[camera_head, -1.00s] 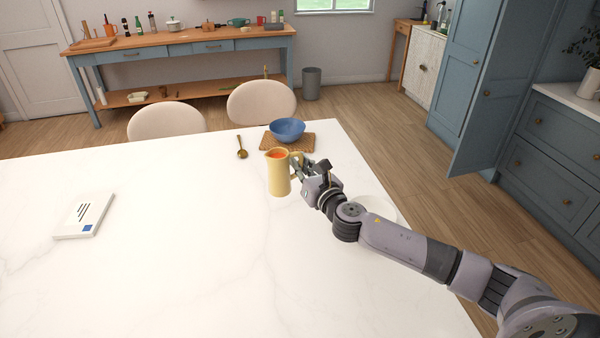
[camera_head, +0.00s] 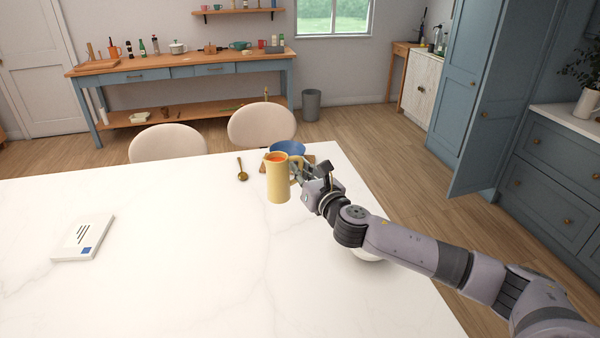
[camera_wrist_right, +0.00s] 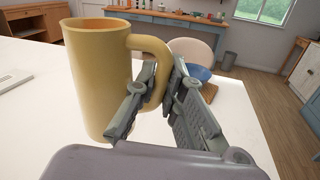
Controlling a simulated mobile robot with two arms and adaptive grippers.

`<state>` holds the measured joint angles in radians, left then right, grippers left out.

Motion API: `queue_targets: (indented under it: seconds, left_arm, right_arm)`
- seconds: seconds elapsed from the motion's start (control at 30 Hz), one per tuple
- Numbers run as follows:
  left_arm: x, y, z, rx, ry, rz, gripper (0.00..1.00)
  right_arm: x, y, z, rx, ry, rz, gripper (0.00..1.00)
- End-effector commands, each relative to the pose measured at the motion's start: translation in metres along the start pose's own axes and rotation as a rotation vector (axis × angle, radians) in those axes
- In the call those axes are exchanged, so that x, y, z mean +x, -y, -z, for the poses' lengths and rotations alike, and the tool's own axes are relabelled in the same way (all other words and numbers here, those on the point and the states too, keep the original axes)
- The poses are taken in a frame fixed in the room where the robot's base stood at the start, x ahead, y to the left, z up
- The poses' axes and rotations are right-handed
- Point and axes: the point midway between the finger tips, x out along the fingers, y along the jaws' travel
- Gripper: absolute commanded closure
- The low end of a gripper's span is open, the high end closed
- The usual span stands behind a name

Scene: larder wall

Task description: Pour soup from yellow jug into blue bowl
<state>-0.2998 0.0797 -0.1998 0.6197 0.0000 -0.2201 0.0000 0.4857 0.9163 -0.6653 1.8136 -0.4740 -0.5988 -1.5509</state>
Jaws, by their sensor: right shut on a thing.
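The yellow jug (camera_head: 278,182) is upright in the head view, with orange-red soup (camera_head: 276,158) at its mouth. My right gripper (camera_head: 299,172) is shut on the jug's handle, at the jug's right side. In the right wrist view the jug (camera_wrist_right: 98,80) fills the left part, with the gripper's fingers (camera_wrist_right: 160,95) around its handle. The bowl also shows behind the fingers in the wrist view (camera_wrist_right: 201,72). My left gripper is not in view.
A golden spoon (camera_head: 242,170) lies left of the mat. A white book (camera_head: 84,237) lies at the left of the white table (camera_head: 170,260). A white dish (camera_head: 367,255) is mostly hidden under my right arm. Two chairs (camera_head: 262,125) stand at the far edge. The table's middle is clear.

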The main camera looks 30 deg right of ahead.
Motion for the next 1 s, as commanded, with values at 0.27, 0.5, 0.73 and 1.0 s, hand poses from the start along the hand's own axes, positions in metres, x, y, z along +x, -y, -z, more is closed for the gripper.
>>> queue_targets:
  seconds: [0.27,0.5,0.73,1.0]
  left_arm:
    - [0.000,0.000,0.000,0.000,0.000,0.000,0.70]
    - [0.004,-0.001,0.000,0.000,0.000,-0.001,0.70]
    - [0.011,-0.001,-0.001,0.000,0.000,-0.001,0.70]
    - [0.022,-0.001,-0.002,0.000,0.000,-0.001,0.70]
  right_arm:
    - [-0.002,-0.004,0.000,0.001,0.001,-0.005,1.00]
    - [-0.016,-0.026,0.023,-0.001,-0.013,-0.038,1.00]
    - [-0.046,-0.064,0.057,0.000,-0.026,-0.089,1.00]
    - [-0.102,-0.109,0.094,0.011,-0.027,-0.128,1.00]
